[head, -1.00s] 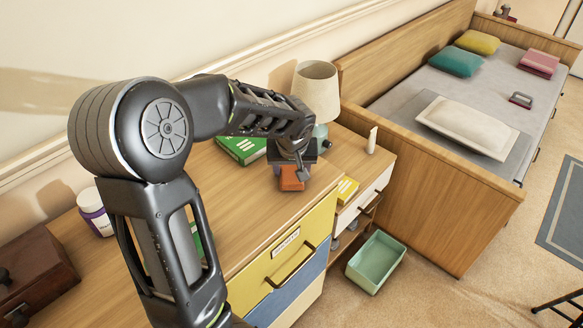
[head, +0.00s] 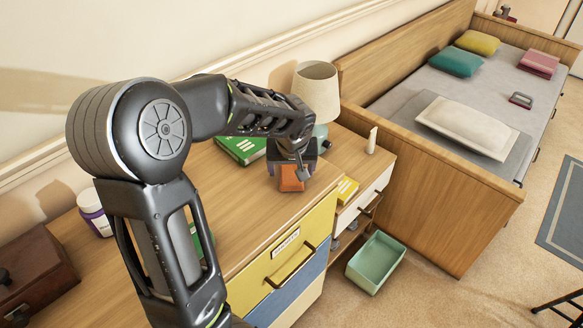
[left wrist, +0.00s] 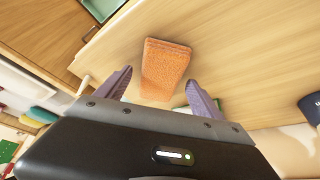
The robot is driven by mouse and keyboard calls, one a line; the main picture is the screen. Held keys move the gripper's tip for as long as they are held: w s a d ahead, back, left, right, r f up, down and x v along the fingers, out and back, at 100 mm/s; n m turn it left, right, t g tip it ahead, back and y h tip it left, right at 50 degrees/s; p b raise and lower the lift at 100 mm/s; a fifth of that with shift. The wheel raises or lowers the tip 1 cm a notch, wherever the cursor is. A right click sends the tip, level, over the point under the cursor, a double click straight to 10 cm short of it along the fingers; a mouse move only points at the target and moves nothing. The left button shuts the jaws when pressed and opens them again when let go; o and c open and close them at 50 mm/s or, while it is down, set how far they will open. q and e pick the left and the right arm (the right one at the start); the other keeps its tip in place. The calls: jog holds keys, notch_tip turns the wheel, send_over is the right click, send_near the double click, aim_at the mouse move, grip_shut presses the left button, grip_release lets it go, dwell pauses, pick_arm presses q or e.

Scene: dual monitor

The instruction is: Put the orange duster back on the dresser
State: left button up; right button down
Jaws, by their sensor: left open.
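The orange duster (head: 291,179) lies on the wooden top of the dresser (head: 262,205), near its front right corner. In the left wrist view the duster (left wrist: 165,70) is a textured orange block on the wood, and its near end lies between the fingers. My left gripper (head: 291,162) is right over the duster in the head view. In the left wrist view its two purplish fingers (left wrist: 156,88) are spread apart, with gaps between them and the duster. My right gripper is not in view.
A yellow box (head: 347,189) lies on the lower stand at right, above a green bin (head: 376,262).

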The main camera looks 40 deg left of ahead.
pick_arm(q)
jog(key=v, duration=1.1)
jog(key=shift+s+r, duration=0.15)
jog(key=shift+r, duration=0.2)
jog(key=shift+d, duration=0.15)
